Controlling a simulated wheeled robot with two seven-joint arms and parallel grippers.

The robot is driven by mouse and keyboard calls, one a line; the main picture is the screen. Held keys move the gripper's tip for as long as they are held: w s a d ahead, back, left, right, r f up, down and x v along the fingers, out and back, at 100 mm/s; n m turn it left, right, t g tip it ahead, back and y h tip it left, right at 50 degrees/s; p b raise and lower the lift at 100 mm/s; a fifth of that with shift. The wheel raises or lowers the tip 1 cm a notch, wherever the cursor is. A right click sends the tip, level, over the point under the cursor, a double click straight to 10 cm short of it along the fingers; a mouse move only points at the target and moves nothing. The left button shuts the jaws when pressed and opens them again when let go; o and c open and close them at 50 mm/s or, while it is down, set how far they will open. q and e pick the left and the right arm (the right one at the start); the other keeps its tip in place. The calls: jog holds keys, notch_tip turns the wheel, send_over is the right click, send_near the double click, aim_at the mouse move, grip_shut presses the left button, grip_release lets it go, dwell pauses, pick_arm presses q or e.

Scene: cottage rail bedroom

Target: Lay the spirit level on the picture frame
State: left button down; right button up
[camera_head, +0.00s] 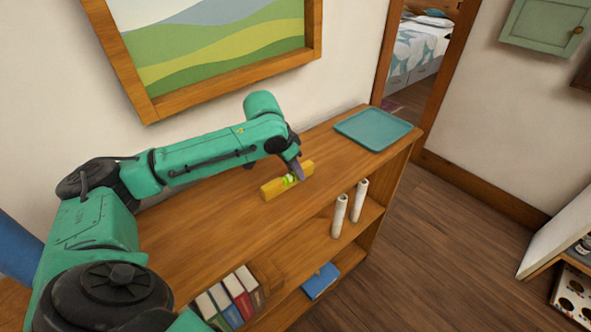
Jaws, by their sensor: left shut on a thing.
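The spirit level (270,190) is a short yellow bar with a green vial, at the top of the wooden shelf unit. My left gripper (297,177) comes down over it from behind and is shut on it near its middle. I cannot tell whether the level touches the shelf top or is just above it. The picture frame (226,82) is a large wooden frame around a painting of green and yellow hills, on the wall behind the shelf. Its upper part is cut off. My right gripper is not in view.
A teal tray (374,129) lies at the far right end of the shelf top (225,222). Two white rolls (340,215) stand on the shelf below, with several books (232,303) at the near end. A blue book (320,281) lies lower. Wooden floor (450,240) is clear to the right.

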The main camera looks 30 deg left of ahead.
aim_at(283, 180)
pick_arm(q)
jog(key=shift+f, duration=0.1)
jog(key=c, duration=0.7)
grip_release()
jog(key=shift+w, duration=0.1)
jog(key=shift+r, duration=0.2)
jog(key=b+v, duration=0.1)
jog(key=v, duration=1.1)
